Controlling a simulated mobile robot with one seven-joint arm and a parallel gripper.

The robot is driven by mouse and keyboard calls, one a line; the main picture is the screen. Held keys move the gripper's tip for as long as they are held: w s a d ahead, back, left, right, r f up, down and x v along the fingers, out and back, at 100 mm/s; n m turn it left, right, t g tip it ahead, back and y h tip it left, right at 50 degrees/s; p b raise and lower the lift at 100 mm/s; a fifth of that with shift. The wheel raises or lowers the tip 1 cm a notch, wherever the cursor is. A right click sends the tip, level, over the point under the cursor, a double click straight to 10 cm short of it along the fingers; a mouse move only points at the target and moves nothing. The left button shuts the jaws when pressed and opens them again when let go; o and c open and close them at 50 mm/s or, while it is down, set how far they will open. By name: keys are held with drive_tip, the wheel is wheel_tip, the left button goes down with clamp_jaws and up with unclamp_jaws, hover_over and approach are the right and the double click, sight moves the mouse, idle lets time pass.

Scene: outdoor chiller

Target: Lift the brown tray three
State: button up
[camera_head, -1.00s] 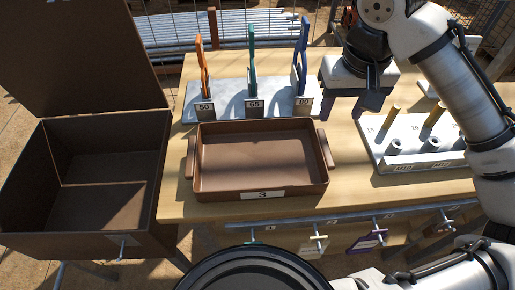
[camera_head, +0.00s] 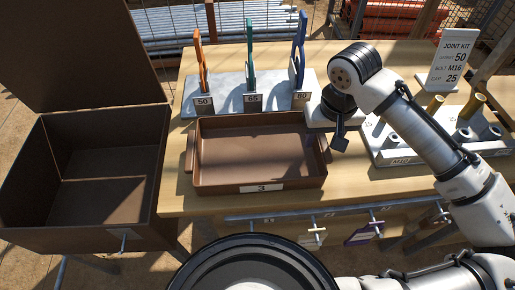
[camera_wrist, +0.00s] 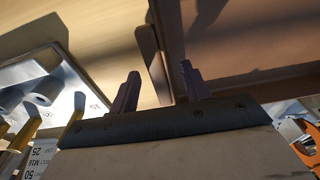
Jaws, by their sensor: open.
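The brown tray (camera_head: 258,186) labelled 3 lies flat on the wooden table in the head view, empty inside. It has a handle bar on its left end (camera_head: 190,154) and one on its right end (camera_head: 325,146). In the wrist view, my gripper (camera_wrist: 160,72) is open with two purple fingers apart. The right handle (camera_wrist: 154,62) shows between the fingers, with the tray (camera_wrist: 235,85) to the right. I cannot tell whether either finger touches it.
A dark brown open box (camera_head: 140,238) stands left of the table. A grey rack (camera_head: 228,92) with orange, green and blue tools stands behind the tray. A light fixture block (camera_head: 388,157) and a joint kit sign (camera_head: 452,60) are on the right. Tagged hooks line the front rail (camera_head: 290,217).

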drive_tip(key=shift+w+f, duration=0.1)
drive_tip(key=shift+f, duration=0.85)
drive_tip(key=shift+c, duration=0.2)
clamp_jaws()
drive_tip(key=shift+r, duration=0.15)
